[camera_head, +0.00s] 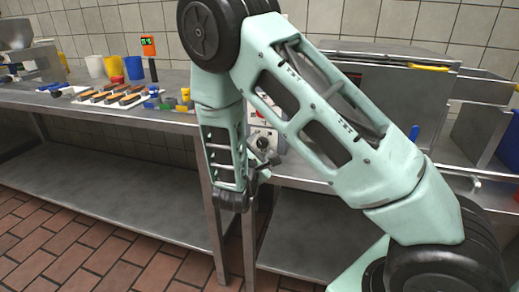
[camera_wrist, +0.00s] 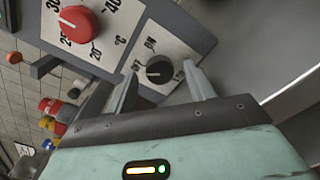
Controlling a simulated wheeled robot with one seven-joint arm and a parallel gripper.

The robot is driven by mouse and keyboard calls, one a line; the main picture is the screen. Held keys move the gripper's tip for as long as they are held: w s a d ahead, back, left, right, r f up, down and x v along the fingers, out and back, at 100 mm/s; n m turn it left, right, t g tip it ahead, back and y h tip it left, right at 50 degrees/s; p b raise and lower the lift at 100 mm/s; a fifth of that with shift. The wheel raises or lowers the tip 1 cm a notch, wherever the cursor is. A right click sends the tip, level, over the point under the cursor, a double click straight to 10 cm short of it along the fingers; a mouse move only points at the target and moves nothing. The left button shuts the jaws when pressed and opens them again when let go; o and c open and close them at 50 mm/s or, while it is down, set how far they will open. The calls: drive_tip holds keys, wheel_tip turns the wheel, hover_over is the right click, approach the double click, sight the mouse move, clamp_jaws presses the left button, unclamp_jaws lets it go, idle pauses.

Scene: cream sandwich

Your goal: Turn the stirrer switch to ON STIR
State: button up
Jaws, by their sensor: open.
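The stirrer switch, a black round knob (camera_wrist: 158,69) with a white pointer line, sits on a light panel (camera_wrist: 180,48) in the wrist view. In the head view the knob (camera_head: 262,143) shows beside my gripper (camera_head: 268,165), on the front of a unit largely hidden by my arm.
A red temperature knob (camera_wrist: 78,23) with a number scale is on the same device. In the head view, a steel table (camera_head: 60,99) on the left holds yellow and blue cups, a tray of slices and small items. A steel box (camera_head: 385,95) stands behind my arm.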

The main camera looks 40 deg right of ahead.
drive_tip(key=c, duration=1)
